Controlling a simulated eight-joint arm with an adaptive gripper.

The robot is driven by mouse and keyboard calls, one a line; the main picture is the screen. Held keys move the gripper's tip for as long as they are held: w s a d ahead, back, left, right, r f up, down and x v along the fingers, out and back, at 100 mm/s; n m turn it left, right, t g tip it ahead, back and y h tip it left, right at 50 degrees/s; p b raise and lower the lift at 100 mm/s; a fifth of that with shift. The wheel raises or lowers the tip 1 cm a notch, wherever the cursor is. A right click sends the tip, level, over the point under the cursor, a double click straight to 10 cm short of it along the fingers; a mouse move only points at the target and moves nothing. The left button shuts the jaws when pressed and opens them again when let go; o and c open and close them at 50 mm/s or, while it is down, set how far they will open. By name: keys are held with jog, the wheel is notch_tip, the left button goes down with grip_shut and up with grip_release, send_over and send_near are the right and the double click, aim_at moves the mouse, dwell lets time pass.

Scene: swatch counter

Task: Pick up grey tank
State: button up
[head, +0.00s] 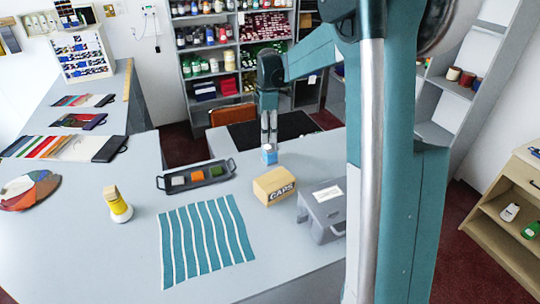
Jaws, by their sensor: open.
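A grey lidded box (322,212), the only tank-like thing I see, stands on the counter right of centre. It has a white label on its lid. My arm hides part of its right side. My gripper (268,142) points down at the back of the counter, behind and to the left of the grey box and apart from it. Its fingers are open, with nothing seen between them. A small blue and white item (269,155) appears just below the fingertips; I cannot tell whether they touch it.
A tan box marked CAPS (273,186) stands close left of the grey box. The counter (300,270) in front is clear.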

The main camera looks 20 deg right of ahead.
aim_at(270, 147)
jog(key=w+d+f+n, duration=0.1)
jog(key=w+f, duration=0.1)
jog(key=f, duration=0.1)
jog(key=w+d+f+n, duration=0.1)
jog(key=w+d+f, duration=0.1)
jog(key=w+f, duration=0.1)
jog(key=w+d+f+n+g, duration=0.1)
jog(key=w+f, duration=0.1)
jog(key=f, duration=0.2)
jog(key=shift+w+d+f, duration=0.15)
jog(key=shift+w+d, duration=0.05)
jog(key=shift+f, duration=1.3)
jog(key=shift+f+p, duration=0.4)
jog(key=shift+f, duration=2.2)
jog(key=c, duration=1.1)
